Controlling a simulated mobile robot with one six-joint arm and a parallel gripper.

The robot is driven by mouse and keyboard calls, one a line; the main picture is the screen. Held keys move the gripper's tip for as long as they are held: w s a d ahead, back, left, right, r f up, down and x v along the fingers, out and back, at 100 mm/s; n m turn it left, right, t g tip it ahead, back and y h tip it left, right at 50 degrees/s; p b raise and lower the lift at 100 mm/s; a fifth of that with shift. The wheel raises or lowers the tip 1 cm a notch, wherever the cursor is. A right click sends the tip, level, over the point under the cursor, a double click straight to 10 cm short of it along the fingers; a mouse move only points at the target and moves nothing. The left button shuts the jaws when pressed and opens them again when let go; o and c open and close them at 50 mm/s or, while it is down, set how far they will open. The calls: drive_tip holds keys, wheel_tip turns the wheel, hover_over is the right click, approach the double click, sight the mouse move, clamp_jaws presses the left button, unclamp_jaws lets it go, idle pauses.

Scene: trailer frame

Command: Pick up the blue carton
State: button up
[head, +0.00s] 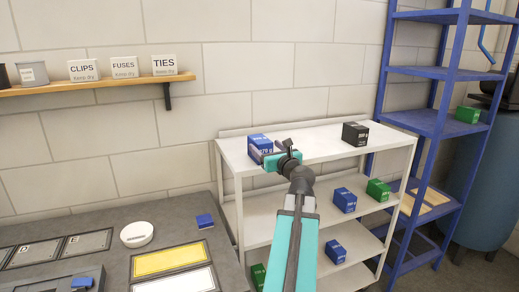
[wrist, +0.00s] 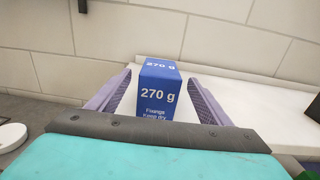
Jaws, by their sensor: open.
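A blue carton (head: 258,142) stands upright on the top board of the white shelf unit, at its left end. In the wrist view the blue carton (wrist: 158,92) shows a "270 g" label and stands between the two purple fingers. My gripper (head: 268,158) is at the top board, in front of the carton and partly covering it. In the wrist view my gripper (wrist: 159,80) is open, with a gap visible on both sides of the carton. The carton's lower front is hidden by the gripper body.
A black carton (head: 355,134) stands right on the same white board (head: 318,143). Other blue cartons sit on the middle shelf (head: 345,200) and lower shelf (head: 336,251), near a green carton (head: 378,190). A blue rack (head: 425,121) stands right. The board's middle is clear.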

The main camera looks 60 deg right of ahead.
sight(256, 135)
drive_tip(key=shift+p+x, duration=0.35)
drive_tip(key=shift+x, duration=2.1)
drive_tip(key=shift+w, duration=0.1)
drive_tip(key=shift+p+x, duration=0.7)
drive_tip(key=shift+x, duration=1.85)
drive_tip(key=shift+c, duration=0.5)
drive_tip(key=c, duration=1.2)
drive_tip(key=shift+r, duration=0.15)
